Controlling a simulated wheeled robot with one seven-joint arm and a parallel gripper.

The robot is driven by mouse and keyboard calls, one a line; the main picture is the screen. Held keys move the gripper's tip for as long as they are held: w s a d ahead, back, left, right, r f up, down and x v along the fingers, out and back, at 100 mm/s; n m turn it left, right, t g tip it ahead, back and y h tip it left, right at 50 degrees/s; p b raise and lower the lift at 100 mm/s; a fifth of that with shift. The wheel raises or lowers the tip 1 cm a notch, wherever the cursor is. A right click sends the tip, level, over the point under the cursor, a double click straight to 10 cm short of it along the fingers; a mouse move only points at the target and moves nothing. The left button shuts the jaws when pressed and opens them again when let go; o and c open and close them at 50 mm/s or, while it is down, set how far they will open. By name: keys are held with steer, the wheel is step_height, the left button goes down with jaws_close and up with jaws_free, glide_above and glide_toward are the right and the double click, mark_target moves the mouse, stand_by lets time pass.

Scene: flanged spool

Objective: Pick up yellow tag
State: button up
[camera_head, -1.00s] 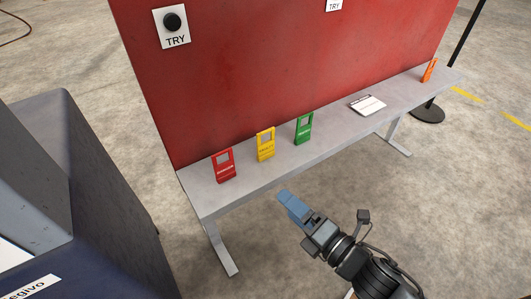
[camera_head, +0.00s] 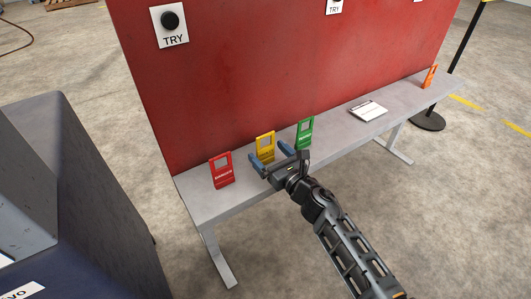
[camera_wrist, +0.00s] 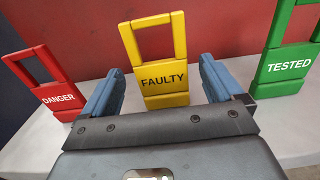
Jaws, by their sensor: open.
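The yellow tag (camera_head: 265,146) stands upright on the grey bench, with a square opening in its upper part. In the wrist view the yellow tag (camera_wrist: 160,78) reads "FAULTY" and stands straight ahead, between and beyond my two blue fingers. My gripper (camera_head: 270,152) is open and empty, just in front of the tag, with one finger to each side. In the wrist view my gripper (camera_wrist: 160,88) shows a wide gap between the fingers, and neither finger visibly touches the tag. The gripper hides part of the tag's lower area in the head view.
A red "DANGER" tag (camera_head: 221,171) stands to the left and a green "TESTED" tag (camera_head: 304,132) to the right, close to my fingers. A red panel (camera_head: 270,70) rises behind the bench (camera_head: 330,142). A white card (camera_head: 368,110) and an orange tag (camera_head: 430,76) are farther right.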

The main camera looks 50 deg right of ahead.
mark_target(266, 148)
steer(key=x, duration=0.4)
steer(key=shift+w+d, duration=0.1)
steer(key=shift+w, duration=0.05)
steer(key=c, duration=1.1)
steer(key=shift+r+p, duration=0.4)
steer(key=shift+r, duration=0.05)
steer(key=s+d+r+p, duration=0.2)
steer(key=s+r, duration=0.1)
steer(key=s+d+r+p, duration=0.2)
steer(key=d+r, duration=0.1)
steer(key=s+d+r+p, duration=0.3)
steer(key=r, duration=0.1)
steer(key=shift+s, duration=0.3)
